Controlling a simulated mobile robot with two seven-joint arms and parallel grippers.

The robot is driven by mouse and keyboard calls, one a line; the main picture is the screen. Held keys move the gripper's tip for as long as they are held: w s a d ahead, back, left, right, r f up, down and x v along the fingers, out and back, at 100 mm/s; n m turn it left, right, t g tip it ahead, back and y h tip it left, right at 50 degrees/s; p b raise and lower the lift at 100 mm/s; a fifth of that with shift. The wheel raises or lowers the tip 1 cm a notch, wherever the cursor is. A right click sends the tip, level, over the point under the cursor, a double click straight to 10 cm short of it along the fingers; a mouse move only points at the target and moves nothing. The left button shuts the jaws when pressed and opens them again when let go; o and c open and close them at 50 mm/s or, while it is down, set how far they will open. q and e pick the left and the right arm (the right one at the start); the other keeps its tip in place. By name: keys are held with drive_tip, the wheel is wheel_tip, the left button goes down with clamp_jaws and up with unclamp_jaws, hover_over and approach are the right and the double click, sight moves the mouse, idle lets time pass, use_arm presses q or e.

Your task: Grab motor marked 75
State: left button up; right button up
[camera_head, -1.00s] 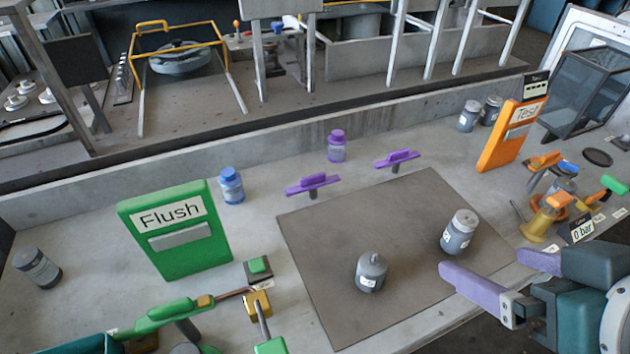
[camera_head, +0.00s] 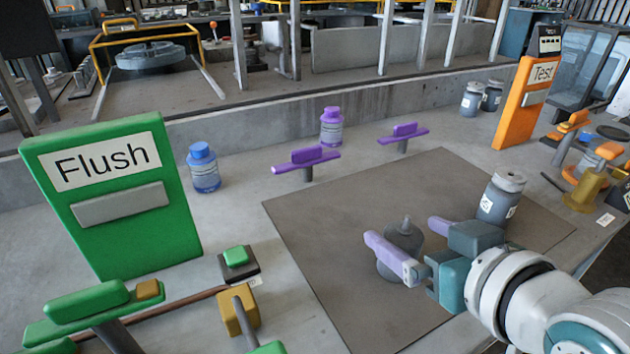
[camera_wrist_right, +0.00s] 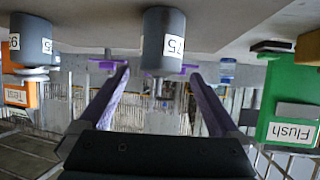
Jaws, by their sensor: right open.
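The grey motor (camera_head: 401,262) stands on the brown mat (camera_head: 330,245). In the right wrist view, which is upside down, the motor (camera_wrist_right: 163,32) shows its "75" label. My right gripper (camera_head: 401,231) is open, its purple fingers on either side of the motor in the head view. In the wrist view the motor lies ahead between the finger lines, with no visible grip on it. The fingers partly hide the motor in the head view. My left gripper is not in view.
A second grey motor (camera_head: 499,196) stands close to the right of my gripper. A green Flush panel (camera_head: 110,235) is at left and an orange Test panel (camera_head: 515,115) at back right. Purple handles (camera_head: 306,158) stand behind the mat. The mat's left part is clear.

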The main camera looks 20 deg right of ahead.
sight(403, 231)
drive_tip(key=b+x, duration=0.1)
drive_tip(key=x, duration=0.4)
drive_tip(key=shift+w+f+b, duration=0.1)
drive_tip(key=shift+f+b, duration=0.05)
drive_tip(key=shift+b, duration=0.15)
drive_tip(key=shift+c, duration=0.2)
clamp_jaws()
idle(0.4)
